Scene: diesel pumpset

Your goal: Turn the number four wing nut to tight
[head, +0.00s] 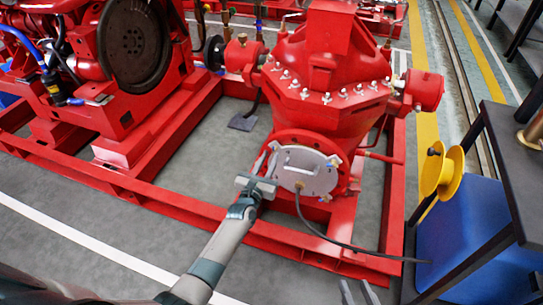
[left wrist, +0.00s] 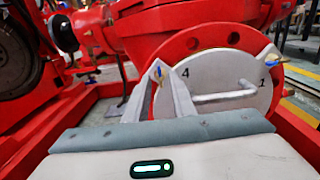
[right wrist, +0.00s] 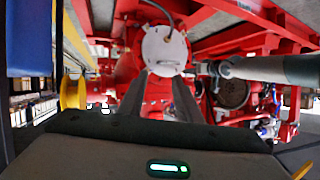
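The round grey cover plate (head: 305,170) sits on the red flange at the front of the pump. In the left wrist view the plate (left wrist: 215,75) carries the numbers 4 and 1 and a bar handle (left wrist: 225,96). The number four wing nut (left wrist: 158,72), with blue on it, is at the plate's left edge, between my left fingertips. My left gripper (head: 268,163) is closed narrowly around it; its exact turn angle is hard to see. Another wing nut (left wrist: 270,58) is by the 1. My right gripper (head: 358,291) is open and empty, low in front of the pump.
A red base frame (head: 200,215) surrounds the pump. A black cable (head: 335,240) runs from below the plate to the right. A yellow reel (head: 441,172) and a blue box (head: 470,235) stand at the right by a dark table. Grey floor (head: 110,230) lies open at the left front.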

